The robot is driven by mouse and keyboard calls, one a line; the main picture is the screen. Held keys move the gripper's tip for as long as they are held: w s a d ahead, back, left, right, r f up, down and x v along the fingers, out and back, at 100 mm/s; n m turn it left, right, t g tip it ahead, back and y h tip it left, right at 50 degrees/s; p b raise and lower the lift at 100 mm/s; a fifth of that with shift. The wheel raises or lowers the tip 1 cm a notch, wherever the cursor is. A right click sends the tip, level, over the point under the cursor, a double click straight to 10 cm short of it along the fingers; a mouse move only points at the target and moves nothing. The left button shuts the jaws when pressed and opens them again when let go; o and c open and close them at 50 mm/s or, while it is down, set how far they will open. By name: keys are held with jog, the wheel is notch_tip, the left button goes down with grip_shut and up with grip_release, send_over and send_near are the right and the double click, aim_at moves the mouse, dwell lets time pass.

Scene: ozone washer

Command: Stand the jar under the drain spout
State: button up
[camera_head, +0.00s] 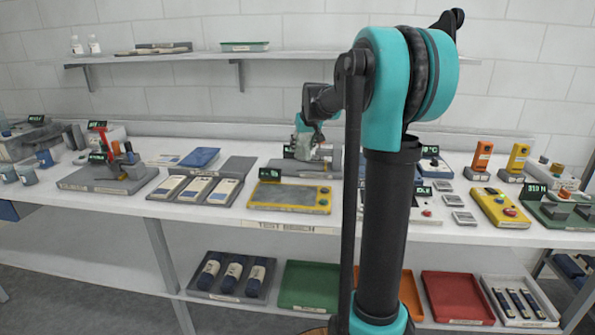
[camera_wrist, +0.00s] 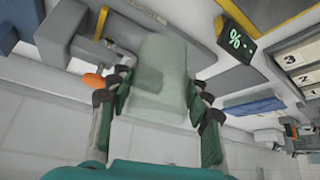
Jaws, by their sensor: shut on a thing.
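A pale, translucent jar (camera_wrist: 160,78) is between the fingers of my gripper (camera_wrist: 160,98) in the wrist view. The fingers press on both its sides, shut on it. In the head view my gripper (camera_head: 304,143) is over the back middle of the bench, partly behind my arm. The jar is hard to make out there. A grey device (camera_head: 318,166) sits at the gripper, partly hidden. In the wrist view grey fittings and an orange knob (camera_wrist: 93,82) lie left of the jar, apart from it. I cannot clearly pick out the drain spout.
A yellow-framed panel (camera_head: 290,197) lies in front of the gripper. A blue tray (camera_head: 199,158) and grey cases lie to its left. A small dark display (camera_wrist: 236,44) stands beside the jar in the wrist view. A wall shelf (camera_head: 200,55) runs above the bench.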

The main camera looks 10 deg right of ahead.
notch_tip(320, 180, down, 10)
jog(key=shift+f, duration=0.2)
dwell(0.4)
jog(key=o, duration=1.3)
jog(key=shift+f, duration=0.1)
jog(key=shift+c, duration=0.2)
